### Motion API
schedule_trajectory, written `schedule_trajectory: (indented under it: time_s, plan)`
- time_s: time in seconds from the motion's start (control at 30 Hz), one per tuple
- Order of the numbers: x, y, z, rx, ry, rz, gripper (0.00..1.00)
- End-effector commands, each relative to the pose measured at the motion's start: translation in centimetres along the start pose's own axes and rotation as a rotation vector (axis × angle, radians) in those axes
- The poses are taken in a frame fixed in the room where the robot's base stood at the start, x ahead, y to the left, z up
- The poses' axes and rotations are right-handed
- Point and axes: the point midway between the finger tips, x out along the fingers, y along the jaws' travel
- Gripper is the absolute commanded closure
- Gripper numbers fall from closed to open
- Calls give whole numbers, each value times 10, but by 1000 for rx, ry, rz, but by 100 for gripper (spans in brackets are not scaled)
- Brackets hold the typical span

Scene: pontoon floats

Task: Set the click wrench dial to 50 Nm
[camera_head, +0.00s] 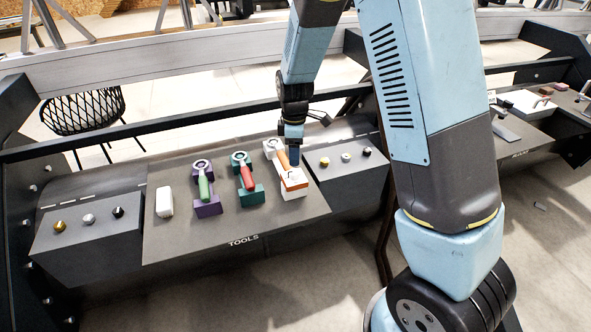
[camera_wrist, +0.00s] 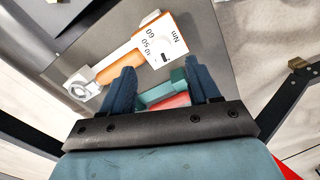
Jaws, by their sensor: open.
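A wrench with an orange handle (camera_head: 282,158) and a pale ring head lies at the right end of the tools board. Its white and orange base (camera_head: 293,184) is below it. In the wrist view the orange handle (camera_wrist: 119,67) runs up to a white scale plate (camera_wrist: 165,38) marked 50, 60 and Nm, with another number partly readable. A small dark mark shows on the plate; I cannot tell which value it points to. My gripper (camera_head: 294,158) is over this wrench, fingers downward. In the wrist view my gripper (camera_wrist: 160,67) is open and empty, its fingers apart below the plate.
A red-handled wrench on a teal stand (camera_head: 252,197) and a green-handled wrench on a purple stand (camera_head: 208,209) are to the left. A white block (camera_head: 164,202) lies farther left. Boxes with knobs flank the board, with knobs at left (camera_head: 89,219) and right (camera_head: 346,156).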

Motion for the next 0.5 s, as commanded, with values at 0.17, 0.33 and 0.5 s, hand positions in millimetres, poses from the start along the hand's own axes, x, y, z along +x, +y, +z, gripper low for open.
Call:
schedule_trajectory:
  time_s: [0.17,0.33,0.5]
  plan:
    - [32,0,0,2,-2,-2,39]
    - [56,0,0,1,-1,0,39]
    - [69,0,0,0,0,1,39]
